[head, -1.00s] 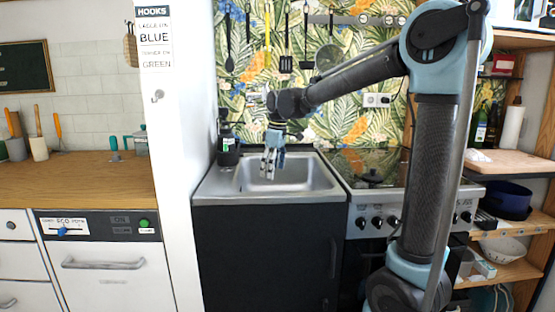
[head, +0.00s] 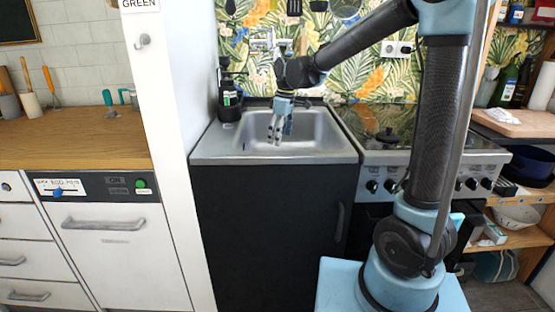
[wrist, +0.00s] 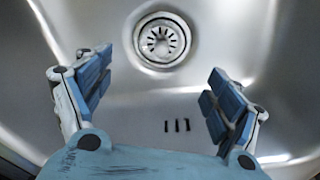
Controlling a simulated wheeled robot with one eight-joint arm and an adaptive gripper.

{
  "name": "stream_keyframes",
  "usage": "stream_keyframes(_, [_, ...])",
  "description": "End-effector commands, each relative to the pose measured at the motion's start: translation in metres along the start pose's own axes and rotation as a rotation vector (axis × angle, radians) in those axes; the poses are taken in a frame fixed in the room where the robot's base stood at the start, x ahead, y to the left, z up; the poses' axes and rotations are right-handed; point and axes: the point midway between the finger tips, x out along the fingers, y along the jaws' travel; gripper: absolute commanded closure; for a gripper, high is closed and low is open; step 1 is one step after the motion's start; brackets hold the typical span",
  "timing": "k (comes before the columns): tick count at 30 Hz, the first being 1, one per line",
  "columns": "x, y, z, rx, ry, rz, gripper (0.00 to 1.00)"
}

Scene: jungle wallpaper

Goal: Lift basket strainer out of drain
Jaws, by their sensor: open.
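The basket strainer (wrist: 161,40) is a round metal piece with dark slots. It sits in the drain of the steel sink (head: 312,133) and shows near the top of the wrist view. My gripper (wrist: 155,95) is open and empty, its blue-padded fingers spread wide. The strainer lies beyond the fingertips in the picture, apart from them. In the head view my gripper (head: 276,138) hangs down over the sink basin, and the strainer cannot be made out there.
Three dark overflow slots (wrist: 177,126) are in the sink. A dark bottle (head: 228,98) stands at the sink's back left corner. A white wall end (head: 165,120) rises on the left, and the stove (head: 400,150) with a black lid is on the right.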

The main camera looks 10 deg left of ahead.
Motion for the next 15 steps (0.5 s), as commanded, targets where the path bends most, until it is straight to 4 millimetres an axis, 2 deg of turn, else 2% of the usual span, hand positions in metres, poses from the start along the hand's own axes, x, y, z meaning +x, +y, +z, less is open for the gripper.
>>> stream_keyframes(15, [0.081, 0.000, 0.000, 0.000, 0.000, 0.000, 0.15])
